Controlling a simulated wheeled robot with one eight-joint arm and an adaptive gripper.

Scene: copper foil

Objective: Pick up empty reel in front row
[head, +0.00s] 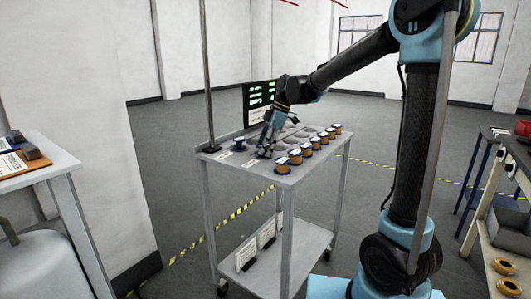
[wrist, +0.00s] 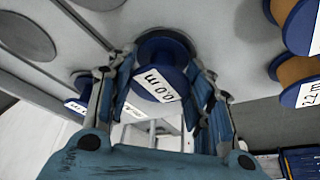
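In the wrist view, an empty blue reel (wrist: 168,58) with a white label on its flange stands between the two fingers of my gripper (wrist: 166,72). The fingers flank it closely on both sides, and whether they press on it I cannot tell. In the head view, my gripper (head: 266,150) is low over the front left part of the grey cart top (head: 215,153) and hides most of that reel. Another blue reel (head: 240,145) stands to its left; in the wrist view it shows partly behind the left finger (wrist: 80,84).
Several copper-filled reels (head: 306,149) stand in a row along the right side of the cart, close to my gripper; two show at the right of the wrist view (wrist: 292,25). Empty round recesses lie behind. A dark screen (head: 260,95) stands at the cart's back, and a post (head: 208,75) at its left.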

